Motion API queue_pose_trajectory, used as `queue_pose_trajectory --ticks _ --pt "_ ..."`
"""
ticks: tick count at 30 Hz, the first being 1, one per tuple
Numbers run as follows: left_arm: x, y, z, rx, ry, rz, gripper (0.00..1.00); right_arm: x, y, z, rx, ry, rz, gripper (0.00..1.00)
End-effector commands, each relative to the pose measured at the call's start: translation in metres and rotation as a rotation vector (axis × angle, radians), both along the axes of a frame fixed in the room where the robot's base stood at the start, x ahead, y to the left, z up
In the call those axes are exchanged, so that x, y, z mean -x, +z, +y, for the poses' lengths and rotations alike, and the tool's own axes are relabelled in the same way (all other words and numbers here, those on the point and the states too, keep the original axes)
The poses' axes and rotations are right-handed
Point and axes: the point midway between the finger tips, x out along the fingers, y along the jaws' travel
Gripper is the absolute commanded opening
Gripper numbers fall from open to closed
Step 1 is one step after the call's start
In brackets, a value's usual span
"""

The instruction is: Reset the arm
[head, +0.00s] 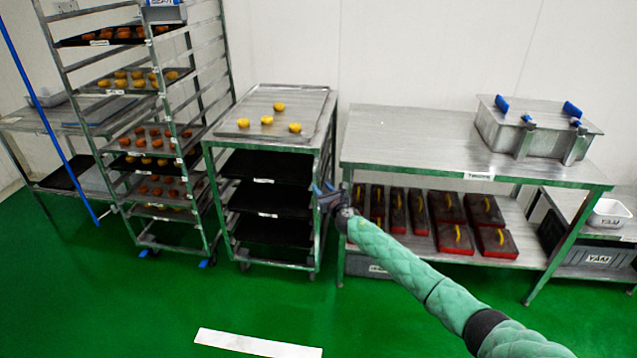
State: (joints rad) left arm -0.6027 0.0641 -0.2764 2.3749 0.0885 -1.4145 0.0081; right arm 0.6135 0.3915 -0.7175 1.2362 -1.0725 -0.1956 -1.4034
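My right arm, in a green quilted sleeve, comes in from the lower right of the head view. Its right gripper (325,197) is raised in front of the gap between the tray trolley (275,97) and the steel table (430,140). The two fingers look spread with a small gap and nothing shows between them. My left gripper is not in the head view.
Yellow pieces lie on the trolley's top tray. A tall rack (215,120) with trays of buns stands left. Dark and red boxes (455,238) sit on the table's lower shelf, a metal box (540,130) on top. The green floor (150,310) in front is mostly clear.

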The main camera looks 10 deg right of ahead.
Motion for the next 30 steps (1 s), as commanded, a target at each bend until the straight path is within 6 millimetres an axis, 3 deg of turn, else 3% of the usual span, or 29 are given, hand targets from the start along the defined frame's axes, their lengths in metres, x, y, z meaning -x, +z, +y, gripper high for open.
queue_pose_trajectory --ticks 6,19,23,27,30 --pt "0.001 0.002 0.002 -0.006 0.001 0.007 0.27 0.011 0.001 -0.003 -0.001 0.001 0.0 0.35" --pt "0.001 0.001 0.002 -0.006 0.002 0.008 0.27 0.011 0.0 -0.003 -0.048 0.0 0.013 0.35" --pt "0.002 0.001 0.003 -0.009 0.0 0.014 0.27 0.008 0.002 -0.013 -0.173 -0.055 0.034 0.35" --pt "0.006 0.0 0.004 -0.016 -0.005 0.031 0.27 0.005 0.004 -0.037 -0.404 -0.182 0.06 0.35" --pt "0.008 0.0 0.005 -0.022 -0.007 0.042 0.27 0.007 0.016 -0.046 -0.607 -0.266 0.066 0.35"
